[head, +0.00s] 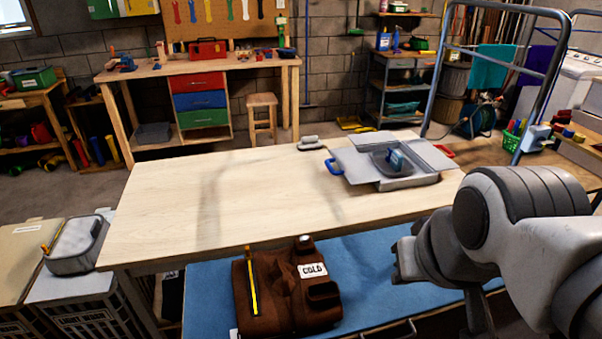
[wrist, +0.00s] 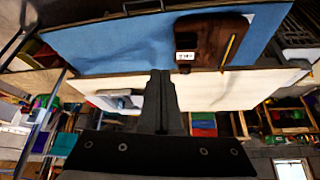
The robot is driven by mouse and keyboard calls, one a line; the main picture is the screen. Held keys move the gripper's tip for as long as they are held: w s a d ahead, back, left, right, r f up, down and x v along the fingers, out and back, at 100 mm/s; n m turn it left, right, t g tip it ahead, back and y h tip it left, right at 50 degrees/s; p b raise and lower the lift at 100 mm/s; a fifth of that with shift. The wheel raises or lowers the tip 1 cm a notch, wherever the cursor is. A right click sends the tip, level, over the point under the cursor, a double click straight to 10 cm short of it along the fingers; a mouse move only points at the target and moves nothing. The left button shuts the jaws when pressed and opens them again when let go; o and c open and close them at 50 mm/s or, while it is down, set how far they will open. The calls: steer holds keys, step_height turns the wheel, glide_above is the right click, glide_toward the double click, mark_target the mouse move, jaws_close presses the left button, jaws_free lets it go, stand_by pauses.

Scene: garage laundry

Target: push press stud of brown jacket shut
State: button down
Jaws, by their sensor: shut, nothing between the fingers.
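The brown jacket (head: 275,312) lies folded on a blue surface (head: 210,300) in front of the wooden table. It has a yellow strip (head: 253,285) on its left and a white label reading COLD (head: 313,270). A small pale spot (head: 304,239) shows at its far edge; I cannot tell whether it is the press stud. The jacket also shows at the top of the wrist view (wrist: 208,32). My gripper (head: 399,262) is to the right of the jacket, apart from it. In the wrist view my gripper (wrist: 160,76) has its fingers together, with nothing between them.
The pale wooden table (head: 200,200) is mostly bare. A grey open-flapped box (head: 400,183) with a blue item inside stands at its right, a small grey object (head: 309,143) at its far edge. A grey bin (head: 75,245) stands at left, a metal rail (head: 548,75) at right.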

steer(key=shift+w+r, duration=0.1)
steer(key=w+a+r+g, duration=0.1)
steer(key=w+a+r, duration=0.15)
steer(key=w, duration=0.55)
steer(key=n+g, duration=0.3)
steer(key=g, duration=0.2)
glide_above(305, 237)
step_height(305, 237, down, 11)
steer(key=shift+r+p, duration=0.1)
steer(key=shift+p, duration=0.35)
step_height(305, 237, down, 14)
steer(key=shift+r+b, duration=0.1)
steer(key=shift+b, duration=0.25)
